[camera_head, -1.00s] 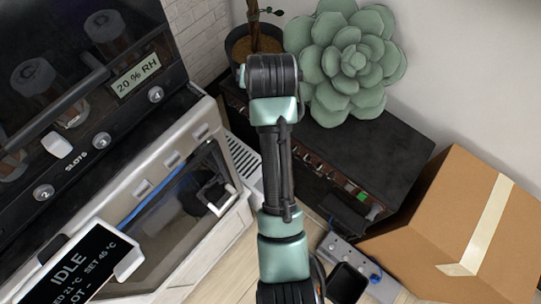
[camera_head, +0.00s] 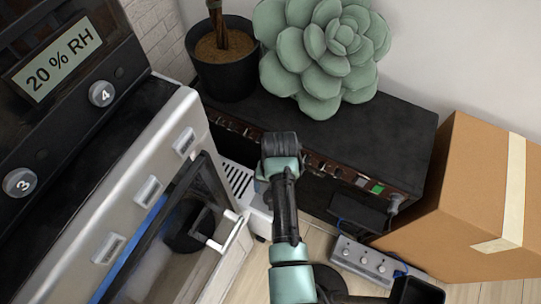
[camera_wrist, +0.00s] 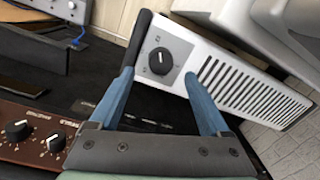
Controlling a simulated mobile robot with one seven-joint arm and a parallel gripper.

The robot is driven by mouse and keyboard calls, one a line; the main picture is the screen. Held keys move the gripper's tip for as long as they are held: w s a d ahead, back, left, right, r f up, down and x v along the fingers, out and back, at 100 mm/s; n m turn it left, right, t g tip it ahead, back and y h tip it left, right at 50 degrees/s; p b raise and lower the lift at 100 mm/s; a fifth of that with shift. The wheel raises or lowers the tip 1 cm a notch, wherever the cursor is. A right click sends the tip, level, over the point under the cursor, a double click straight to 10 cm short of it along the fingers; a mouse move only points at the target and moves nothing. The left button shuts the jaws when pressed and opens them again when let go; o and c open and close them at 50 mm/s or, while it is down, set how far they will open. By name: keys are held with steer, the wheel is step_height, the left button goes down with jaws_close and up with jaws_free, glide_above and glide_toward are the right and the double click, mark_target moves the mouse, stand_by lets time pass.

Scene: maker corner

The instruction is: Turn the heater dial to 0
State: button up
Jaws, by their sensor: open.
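The heater is a white box with a row of dark slots. In the wrist view the heater (camera_wrist: 222,75) carries a round dark dial (camera_wrist: 160,60) near one end. The dial has a pale pointer mark, and the small print around it is too small to read. My gripper (camera_wrist: 159,76) is open, its two blue fingers on either side of the dial in the picture, with nothing between them. I cannot tell whether they touch it. In the head view the heater (camera_head: 238,183) shows left of my arm, which hides part of it; the dial and fingertips are hidden there.
A black amplifier (camera_head: 375,140) with a knob row stands behind my arm, bearing a potted plant (camera_head: 222,70) and a green succulent (camera_head: 325,50). A cardboard box (camera_head: 460,200) and a small grey knob box (camera_head: 362,262) are right. A large machine (camera_head: 130,180) fills the left.

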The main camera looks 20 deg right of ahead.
step_height(320, 180, down, 6)
steer(key=shift+w+a+r+b, duration=0.15)
steer(key=shift+r+b, duration=0.1)
steer(key=shift+b, duration=0.75)
jaws_close()
